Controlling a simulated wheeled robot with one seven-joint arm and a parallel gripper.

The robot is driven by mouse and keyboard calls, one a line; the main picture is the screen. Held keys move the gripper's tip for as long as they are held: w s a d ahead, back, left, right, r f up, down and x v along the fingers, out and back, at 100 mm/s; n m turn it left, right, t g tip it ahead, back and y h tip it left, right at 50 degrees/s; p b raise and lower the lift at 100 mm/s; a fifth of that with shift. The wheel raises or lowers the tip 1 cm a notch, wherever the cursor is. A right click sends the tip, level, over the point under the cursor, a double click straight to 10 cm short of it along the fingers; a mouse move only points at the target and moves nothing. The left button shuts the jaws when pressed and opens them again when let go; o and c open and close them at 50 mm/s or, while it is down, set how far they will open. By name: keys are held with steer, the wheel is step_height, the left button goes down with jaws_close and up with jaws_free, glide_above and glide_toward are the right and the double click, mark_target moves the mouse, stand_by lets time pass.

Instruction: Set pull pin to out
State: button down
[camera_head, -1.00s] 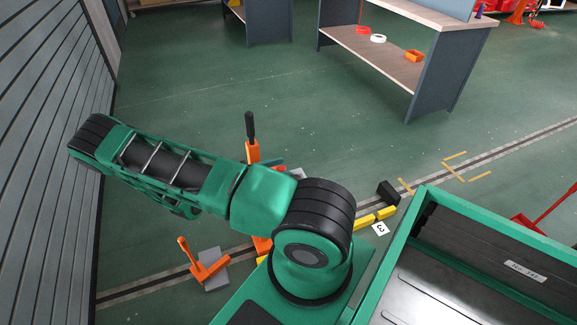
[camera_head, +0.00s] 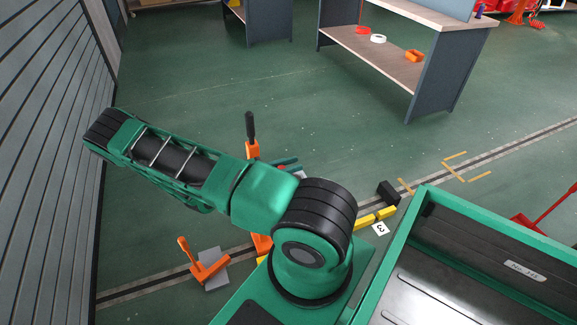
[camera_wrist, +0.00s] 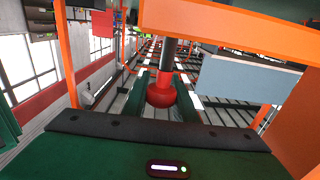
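In the wrist view a round red knob (camera_wrist: 162,94) hangs on a dark stem (camera_wrist: 168,54) below an orange bar (camera_wrist: 230,27). It looks like the pull pin. My gripper (camera_wrist: 163,100) has its two dark green fingers on the left and right of the knob. The fingers stand apart, with the knob in line between them. I cannot tell whether they touch or squeeze it. In the head view my arm covers the gripper and the knob.
An orange post with a black handle (camera_head: 251,130) stands behind my arm. An orange lever on a grey plate (camera_head: 214,283) is at lower left. A ribbed wall (camera_head: 50,150) borders the left.

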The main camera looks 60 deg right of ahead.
steer(key=shift+w+d+r, duration=0.1)
steer(key=shift+w+r, duration=0.05)
steer(key=shift+r, duration=1.25)
steer(key=shift+w+r, duration=0.1)
steer(key=shift+r, duration=1.3)
steer(key=c, duration=1.4)
jaws_free()
steer(key=shift+c, duration=0.2)
steer(key=shift+f, duration=0.1)
steer(key=v, duration=1.1)
steer(key=shift+s, duration=0.2)
